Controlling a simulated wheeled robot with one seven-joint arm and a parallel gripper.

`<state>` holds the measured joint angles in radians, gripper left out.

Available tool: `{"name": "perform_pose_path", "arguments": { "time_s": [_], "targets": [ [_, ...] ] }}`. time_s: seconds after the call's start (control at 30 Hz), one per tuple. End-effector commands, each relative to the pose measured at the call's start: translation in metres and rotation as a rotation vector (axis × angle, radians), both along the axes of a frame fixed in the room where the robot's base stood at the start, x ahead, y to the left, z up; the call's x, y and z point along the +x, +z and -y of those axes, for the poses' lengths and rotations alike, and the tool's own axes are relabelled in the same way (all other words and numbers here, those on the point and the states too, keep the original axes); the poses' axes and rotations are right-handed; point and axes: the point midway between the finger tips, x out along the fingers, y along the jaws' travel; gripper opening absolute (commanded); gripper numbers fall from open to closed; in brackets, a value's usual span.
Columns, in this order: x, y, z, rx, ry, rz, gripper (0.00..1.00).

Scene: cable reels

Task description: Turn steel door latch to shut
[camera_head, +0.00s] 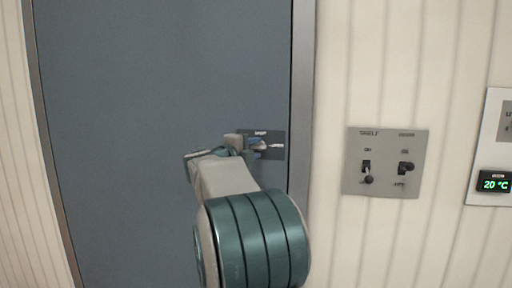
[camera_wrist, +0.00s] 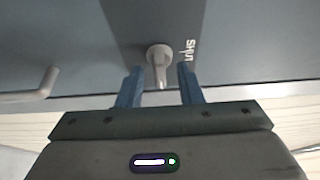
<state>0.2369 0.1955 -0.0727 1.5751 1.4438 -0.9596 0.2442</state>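The steel door latch (camera_wrist: 159,62) is a small light-grey lever on a round hub, on a dark plate (camera_head: 276,138) near the door's right edge. In the wrist view the lever points down toward the door edge, with the SHUT label to its right. In the head view the latch (camera_head: 260,146) is partly hidden by my gripper (camera_head: 250,147), and its lever appears to point right toward the side label. My gripper is open in the wrist view (camera_wrist: 159,80), with its blue fingers on either side of the lever and gaps showing on both sides.
The blue-grey door (camera_head: 150,80) sits in a grey frame (camera_head: 302,90). A switch panel (camera_head: 386,185) with two black switches is on the ribbed wall to the right, and a display reading 20 °C (camera_head: 495,183) is beyond it. A grey bar (camera_wrist: 35,88) shows at left in the wrist view.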

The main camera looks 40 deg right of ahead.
Motion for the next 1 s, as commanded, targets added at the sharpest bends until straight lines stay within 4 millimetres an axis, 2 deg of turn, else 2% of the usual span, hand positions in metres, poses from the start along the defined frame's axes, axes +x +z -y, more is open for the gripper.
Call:
{"name": "perform_pose_path", "arguments": {
  "time_s": [0.13,0.43,0.47,0.53,0.57,1.0],
  "targets": [
    [0.0028,0.0002,0.0106,0.000,-0.001,0.000,0.33],
    [0.0037,-0.0001,0.0125,0.000,0.000,0.000,0.33],
    [0.0037,-0.0001,0.0124,0.000,0.000,0.000,0.27],
    [0.0037,-0.0001,0.0123,0.000,0.000,0.000,0.08],
    [0.0037,-0.0001,0.0123,0.000,0.000,0.000,0.03],
    [0.0039,-0.0013,0.0117,-0.046,0.000,-0.055,0.03]
  ]
}}
